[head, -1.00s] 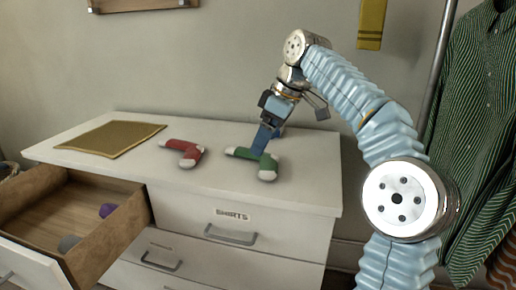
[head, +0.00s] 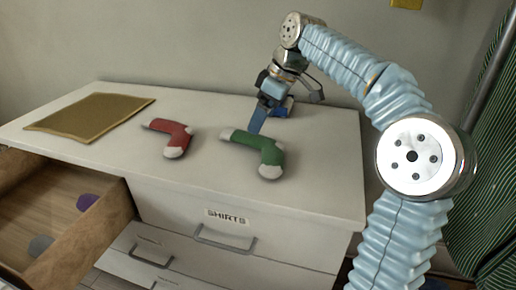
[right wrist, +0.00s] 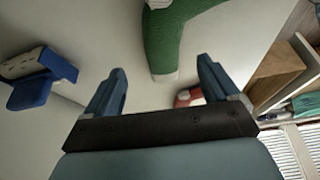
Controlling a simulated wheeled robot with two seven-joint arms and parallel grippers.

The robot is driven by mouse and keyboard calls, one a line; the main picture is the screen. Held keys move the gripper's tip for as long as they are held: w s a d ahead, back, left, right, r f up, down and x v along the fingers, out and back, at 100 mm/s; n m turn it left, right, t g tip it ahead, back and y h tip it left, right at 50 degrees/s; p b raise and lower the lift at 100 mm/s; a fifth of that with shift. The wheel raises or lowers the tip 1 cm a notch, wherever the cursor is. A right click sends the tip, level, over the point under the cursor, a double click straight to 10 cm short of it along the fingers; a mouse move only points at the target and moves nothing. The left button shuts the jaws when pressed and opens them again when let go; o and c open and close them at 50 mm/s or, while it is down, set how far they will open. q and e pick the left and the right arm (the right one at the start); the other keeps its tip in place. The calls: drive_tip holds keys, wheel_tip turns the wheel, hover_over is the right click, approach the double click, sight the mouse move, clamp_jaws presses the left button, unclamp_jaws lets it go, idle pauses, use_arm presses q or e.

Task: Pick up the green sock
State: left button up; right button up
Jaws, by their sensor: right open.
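The green sock (head: 258,141), with pale grey-white ends, lies bent on the white dresser top (head: 310,180). My right gripper (head: 256,125) is open and empty, at the far side of the sock in the head view. In the right wrist view, the green sock (right wrist: 170,40) lies beyond the two blue fingertips (right wrist: 163,68), its near end close to the space between them. I cannot tell whether they touch it. My left gripper is not in view.
A red sock (head: 175,138) lies left of the green one. A blue and white object (right wrist: 40,78) sits near my gripper. A brown mat (head: 90,112) lies at the far left. An open drawer (head: 105,225) holds purple and grey items. Striped clothes (head: 490,220) hang at right.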

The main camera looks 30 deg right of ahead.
sight(253, 136)
drive_tip(key=x, duration=0.6)
drive_tip(key=shift+s+a+f, duration=0.1)
drive_tip(key=shift+a, duration=0.15)
drive_tip(key=c, duration=1.1)
